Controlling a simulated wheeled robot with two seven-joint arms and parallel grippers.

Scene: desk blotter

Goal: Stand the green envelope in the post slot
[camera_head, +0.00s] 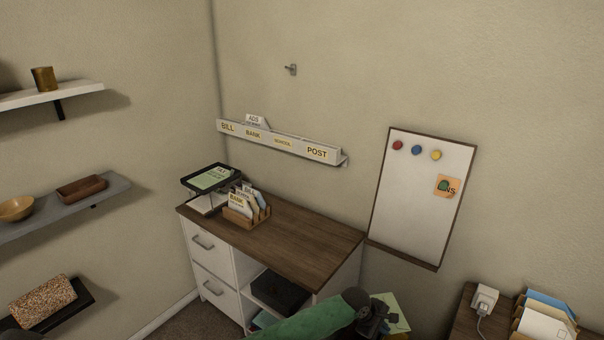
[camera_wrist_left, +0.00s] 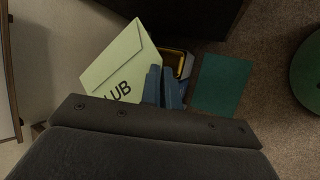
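The pale green envelope (camera_wrist_left: 122,62), with the dark letters "LUB" visible, is at my left gripper (camera_wrist_left: 162,86) in the left wrist view. The fingers look closed on its edge, and my wrist hides its lower part. In the head view the envelope (camera_head: 396,312) shows just right of my dark left gripper (camera_head: 374,314), low in front of the wall and right of the desk. The post slot (camera_head: 317,153) is the right end of the white wall rack, marked POST. No letter shows standing in it. My right gripper is not in view.
The rack also has BILL, BANK and SCHOOL labels, and an ADS card (camera_head: 254,119) stands up in it. Below is a wooden desk (camera_head: 290,240) with a letter sorter (camera_head: 240,217) and a black tray stand (camera_head: 187,181). A whiteboard (camera_head: 420,210) hangs right of the rack.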

